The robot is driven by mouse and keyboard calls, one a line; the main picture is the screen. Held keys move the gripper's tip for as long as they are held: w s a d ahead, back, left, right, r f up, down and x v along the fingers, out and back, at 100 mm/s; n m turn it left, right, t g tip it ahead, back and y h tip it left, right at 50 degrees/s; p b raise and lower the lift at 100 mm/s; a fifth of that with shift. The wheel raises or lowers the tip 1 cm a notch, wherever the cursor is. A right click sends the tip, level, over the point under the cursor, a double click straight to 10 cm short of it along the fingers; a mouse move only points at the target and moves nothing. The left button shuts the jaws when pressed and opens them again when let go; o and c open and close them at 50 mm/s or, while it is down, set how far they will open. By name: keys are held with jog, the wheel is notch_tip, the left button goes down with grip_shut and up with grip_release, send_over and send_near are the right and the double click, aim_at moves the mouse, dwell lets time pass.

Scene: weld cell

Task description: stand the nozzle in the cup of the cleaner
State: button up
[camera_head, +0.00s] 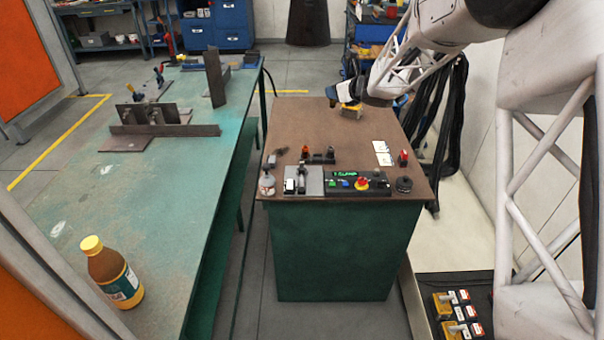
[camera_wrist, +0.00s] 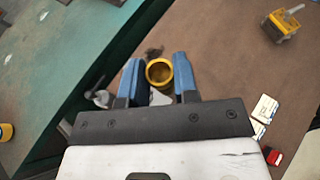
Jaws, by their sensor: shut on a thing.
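My gripper (camera_wrist: 160,80) has two blue fingers, shut on a round yellow, ring-ended piece with a dark hollow, which I take for the nozzle (camera_wrist: 159,62). Its open end faces the wrist camera. In the head view my gripper (camera_head: 340,88) is over the far part of the brown bench, and the held piece cannot be made out clearly. The cleaner is not certain; a grey plate with a black upright unit (camera_head: 309,180) stands at the bench's near edge, and a round black pot-like thing (camera_head: 404,184) stands at its near right corner. No cup opening is clear.
A yellow block with a grey metal piece (camera_wrist: 282,25) lies on the brown bench (camera_head: 300,125). A control panel with a red stop button (camera_head: 361,184), white cards (camera_head: 384,158) and a small bottle (camera_head: 267,184) are nearby. The green table (camera_head: 150,205) stands left.

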jog(key=s+a+f+n+g+y, duration=0.1)
jog(key=a+f+n+g, duration=0.1)
jog(key=a+f, duration=0.3)
jog(key=s+a+f+n+g+y, duration=0.1)
jog(key=a+f, duration=0.3)
jog(key=f, duration=0.6)
jog(key=shift+s+a+f+n+g+y, duration=0.15)
jog(key=shift+s+a+n+g+y, duration=0.25)
jog(key=shift+n+g+y, duration=0.3)
jog(key=shift+w, duration=0.1)
jog(key=shift+f, duration=3.1)
jog(key=shift+f, duration=0.1)
jog(key=shift+f, duration=1.75)
jog(key=shift+f, duration=0.1)
jog(key=o, duration=0.9)
